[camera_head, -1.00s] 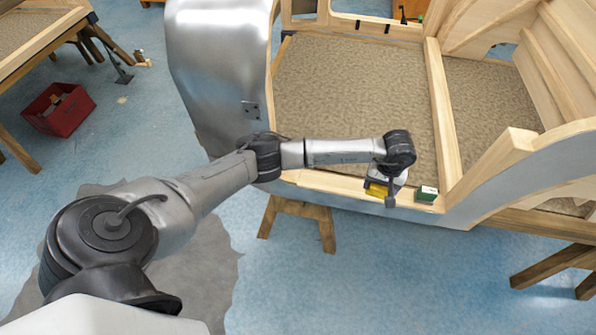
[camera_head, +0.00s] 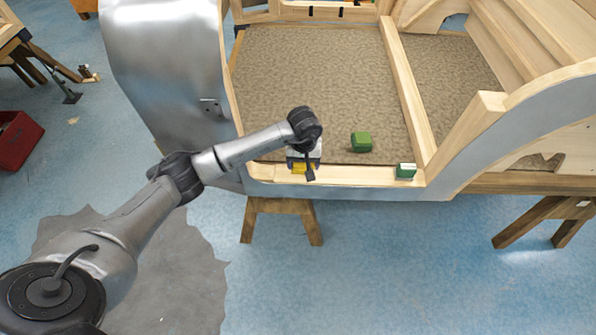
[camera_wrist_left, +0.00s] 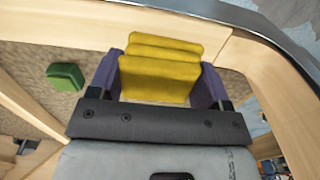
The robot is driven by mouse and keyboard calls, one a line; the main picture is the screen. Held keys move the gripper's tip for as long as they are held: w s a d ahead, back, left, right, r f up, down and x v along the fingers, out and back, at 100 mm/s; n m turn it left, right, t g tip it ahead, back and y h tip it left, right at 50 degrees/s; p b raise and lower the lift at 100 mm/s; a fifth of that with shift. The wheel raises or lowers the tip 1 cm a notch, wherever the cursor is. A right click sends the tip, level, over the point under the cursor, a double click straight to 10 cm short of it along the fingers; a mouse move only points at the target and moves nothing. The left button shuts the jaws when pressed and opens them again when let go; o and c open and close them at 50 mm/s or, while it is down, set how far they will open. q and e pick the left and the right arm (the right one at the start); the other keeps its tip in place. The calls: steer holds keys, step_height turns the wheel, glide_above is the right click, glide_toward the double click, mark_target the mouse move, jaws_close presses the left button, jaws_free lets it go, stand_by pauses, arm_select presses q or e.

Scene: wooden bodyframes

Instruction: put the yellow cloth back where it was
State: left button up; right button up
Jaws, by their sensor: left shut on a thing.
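The yellow cloth (camera_head: 298,168) is at the wooden front sill (camera_head: 350,175) of the bodyframe, left of a green-and-white box. My left gripper (camera_head: 304,163) is over the sill and shut on the cloth. In the left wrist view the folded cloth (camera_wrist_left: 160,70) sits between the purple-padded fingers of the gripper (camera_wrist_left: 160,84), with wood below it. I cannot tell whether the cloth touches the sill. My right gripper is not in view.
A green block (camera_head: 361,141) stands on the carpeted floor (camera_head: 300,85) behind the sill. The green-and-white box (camera_head: 406,171) stands on the sill to the right. The sill between cloth and box is clear.

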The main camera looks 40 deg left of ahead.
mark_target(299, 168)
arm_select(q)
steer(key=shift+a+f, duration=0.6)
steer(key=shift+a, duration=0.35)
step_height(299, 168, down, 3)
steer(key=shift+f+b, duration=0.1)
steer(key=shift+b, duration=1.15)
steer(key=shift+f, duration=0.4)
steer(key=shift+f+b, duration=0.1)
steer(key=shift+b, duration=0.25)
steer(key=o, duration=0.9)
